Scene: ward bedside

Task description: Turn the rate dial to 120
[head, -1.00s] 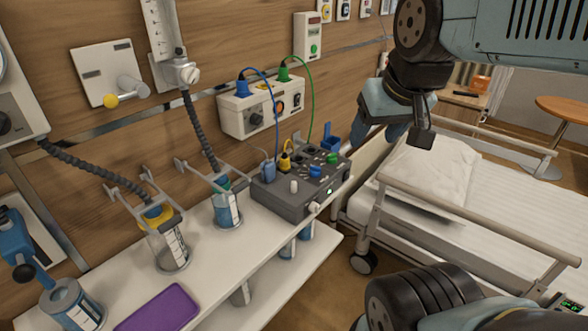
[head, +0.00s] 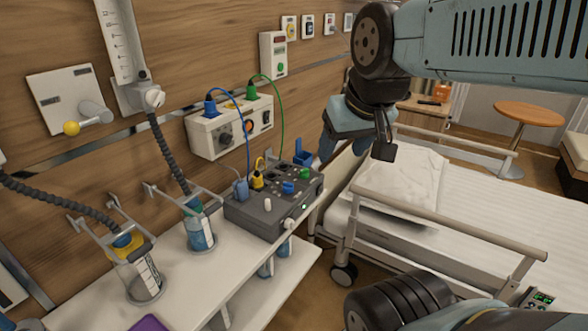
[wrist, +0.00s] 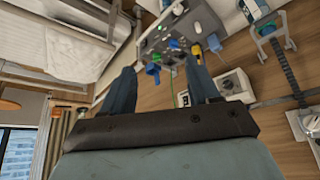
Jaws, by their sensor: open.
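A grey control box (head: 262,222) stands at the back right end of the white shelf. It carries a blue knob (head: 288,187), a green knob (head: 304,174), a white upright knob (head: 267,204) and a pale knob (head: 289,223) on its front. A white wall unit (head: 205,143) behind it has a black dial (head: 225,139). I cannot read any label or setting, so I cannot tell which is the rate dial. My gripper (head: 331,142) is open and empty, above and behind the box's right end. In the wrist view its two fingers (wrist: 160,72) point toward the box (wrist: 185,30), apart from it.
Blue and green cables (head: 280,115) arch from the wall unit. Canisters (head: 200,230) hang on brackets left of the box. The bed rail (head: 440,215) and bed are to the right.

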